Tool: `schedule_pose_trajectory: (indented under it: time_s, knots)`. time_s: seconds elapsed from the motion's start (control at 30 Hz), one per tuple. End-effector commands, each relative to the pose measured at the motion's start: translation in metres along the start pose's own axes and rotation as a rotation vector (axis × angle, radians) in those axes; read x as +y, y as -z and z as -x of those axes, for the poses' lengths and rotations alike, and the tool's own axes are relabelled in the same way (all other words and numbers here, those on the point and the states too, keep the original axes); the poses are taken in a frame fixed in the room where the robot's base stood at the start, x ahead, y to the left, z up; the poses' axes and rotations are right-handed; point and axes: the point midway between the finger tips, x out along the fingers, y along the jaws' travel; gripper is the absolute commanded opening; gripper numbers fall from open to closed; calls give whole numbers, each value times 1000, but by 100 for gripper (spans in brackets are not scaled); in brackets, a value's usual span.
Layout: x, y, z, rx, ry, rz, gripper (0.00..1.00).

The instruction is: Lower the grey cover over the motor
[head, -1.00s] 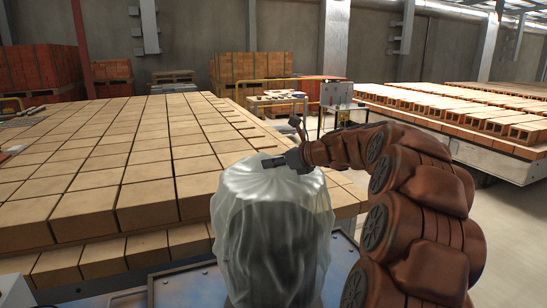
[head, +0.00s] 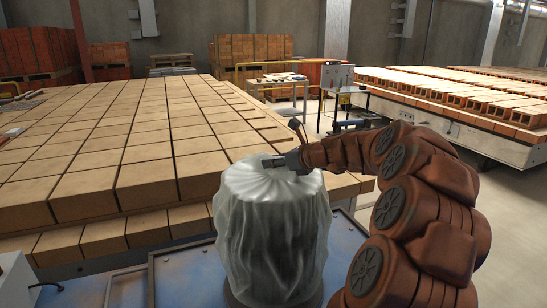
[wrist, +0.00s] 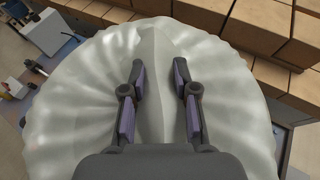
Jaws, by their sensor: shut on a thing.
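The grey cover (head: 270,225) is a pale, wrinkled cloth hanging upright as a rounded drum shape in the middle of the head view. It fills most of the wrist view (wrist: 85,85). My gripper (head: 285,161) is at the top of the cover, coming from the right. In the wrist view the two fingers (wrist: 160,70) stand on either side of a raised fold of the cover and are shut on it. The motor is hidden under the cover; only a dark grey rounded base (head: 236,298) shows below the hem.
A blue metal surface (head: 185,275) lies around the base. A large platform of tan bricks (head: 120,150) stands close behind and left. Another brick-loaded cart (head: 470,115) is at the right. A control box on a stand (head: 337,78) is farther back.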

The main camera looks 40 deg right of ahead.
Motion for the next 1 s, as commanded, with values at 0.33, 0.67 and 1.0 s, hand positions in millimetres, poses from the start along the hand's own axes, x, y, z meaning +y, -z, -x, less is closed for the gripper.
schedule_pose_trajectory:
  time_s: [0.33,0.67,1.0]
  knots:
    - [-1,26,-11,-2,2,0,0]
    - [0,42,-18,-2,0,1,0]
    - [0,43,-18,-2,1,1,0]
